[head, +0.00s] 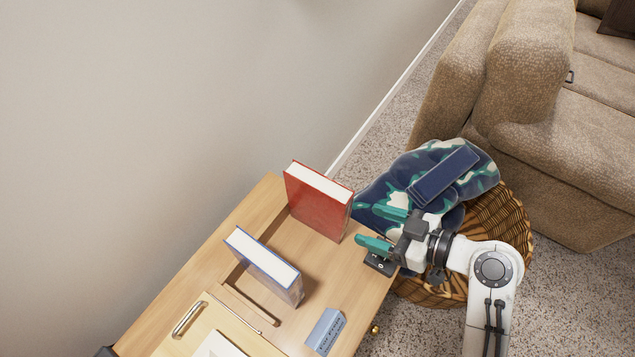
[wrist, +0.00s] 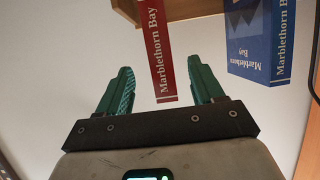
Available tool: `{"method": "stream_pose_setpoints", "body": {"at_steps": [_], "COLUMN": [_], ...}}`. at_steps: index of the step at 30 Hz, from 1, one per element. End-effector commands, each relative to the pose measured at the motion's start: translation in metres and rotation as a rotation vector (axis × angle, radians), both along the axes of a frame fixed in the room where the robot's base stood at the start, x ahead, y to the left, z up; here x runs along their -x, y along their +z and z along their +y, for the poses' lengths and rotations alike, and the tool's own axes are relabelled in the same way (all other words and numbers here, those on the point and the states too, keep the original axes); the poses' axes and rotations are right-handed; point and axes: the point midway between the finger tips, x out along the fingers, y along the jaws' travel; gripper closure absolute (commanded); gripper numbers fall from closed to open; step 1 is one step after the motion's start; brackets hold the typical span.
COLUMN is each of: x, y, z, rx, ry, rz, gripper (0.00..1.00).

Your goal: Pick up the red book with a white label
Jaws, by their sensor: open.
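The red book (head: 318,204) stands upright near the far end of a wooden table (head: 305,245). In the wrist view the red book (wrist: 157,50) shows upside down, its spine lettered "Marblethorn Bay" in white with pale bands near the end. No separate white label is clear. My gripper (head: 365,224) is open and empty, just right of the red book in the head view. In the wrist view my gripper (wrist: 161,76) has its green fingers apart, with the spine appearing in the gap between them. I see no contact.
A blue book (head: 264,265) stands left of the red one; it also shows in the wrist view (wrist: 250,45). A small blue item (head: 325,331) lies at the table's front. A wicker basket (head: 500,235) with patterned cloth (head: 400,180) and a brown sofa (head: 540,120) stand right.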

Motion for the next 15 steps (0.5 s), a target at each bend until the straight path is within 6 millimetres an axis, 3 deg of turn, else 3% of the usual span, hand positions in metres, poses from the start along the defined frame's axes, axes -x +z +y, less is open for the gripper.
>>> {"method": "stream_pose_setpoints", "body": {"at_steps": [15], "x": [-0.029], "y": [-0.020], "z": [0.044], "rx": [-0.002], "ry": [0.004], "rz": [-0.006], "gripper": [0.33]}}
